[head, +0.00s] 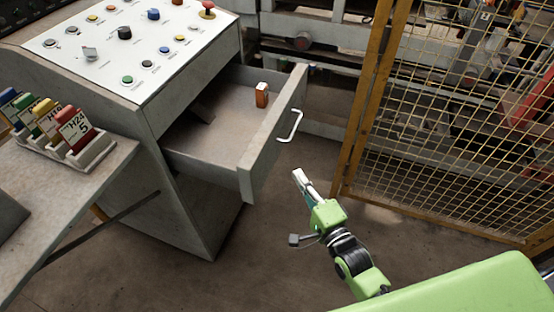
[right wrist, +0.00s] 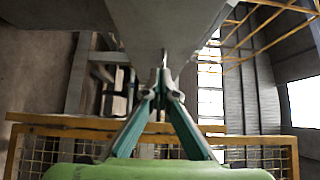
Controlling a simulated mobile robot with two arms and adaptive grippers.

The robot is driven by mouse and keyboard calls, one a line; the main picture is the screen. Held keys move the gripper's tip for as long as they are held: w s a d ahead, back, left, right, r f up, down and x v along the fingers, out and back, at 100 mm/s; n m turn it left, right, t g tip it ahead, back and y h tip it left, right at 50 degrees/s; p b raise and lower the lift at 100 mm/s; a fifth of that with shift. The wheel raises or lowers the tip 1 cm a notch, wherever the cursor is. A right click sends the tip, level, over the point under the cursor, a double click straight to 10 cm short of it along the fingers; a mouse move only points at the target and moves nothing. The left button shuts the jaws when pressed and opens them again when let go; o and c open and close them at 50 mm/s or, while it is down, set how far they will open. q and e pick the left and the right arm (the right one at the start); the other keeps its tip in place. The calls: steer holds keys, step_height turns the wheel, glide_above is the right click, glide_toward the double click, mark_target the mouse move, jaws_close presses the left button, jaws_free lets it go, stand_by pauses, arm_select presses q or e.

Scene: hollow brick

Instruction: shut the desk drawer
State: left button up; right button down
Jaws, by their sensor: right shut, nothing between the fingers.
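The desk drawer (head: 274,137) is pulled well out of the grey control desk (head: 182,190). Its front panel carries a white bar handle (head: 291,126) on the outer face. My right gripper (head: 298,174) is shut and empty, pointing up toward the drawer front. In the head view it appears just below the handle, apart from it. In the right wrist view its fingertips (right wrist: 162,76) meet just below a large grey surface (right wrist: 165,25), likely part of the drawer; I cannot tell whether they touch it. My left gripper is not in view.
A small orange-brown and white object (head: 262,96) stands inside the drawer. A yellow-framed mesh fence (head: 440,130) stands at the right. A side table (head: 75,205) with a rack of coloured tags (head: 62,133) is at the left. Bare floor lies below the drawer.

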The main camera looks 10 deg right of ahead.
mark_target(272, 151)
steer(key=shift+w+a+p, duration=0.2)
steer(key=shift+w+a, duration=0.5)
steer(key=shift+w, duration=0.55)
steer(key=shift+w+a+p, duration=0.2)
steer(key=shift+w+a, duration=0.55)
steer(key=shift+w, duration=0.5)
steer(key=shift+w+a+p, duration=0.2)
steer(key=shift+w+a, duration=0.5)
steer(key=shift+w, duration=0.55)
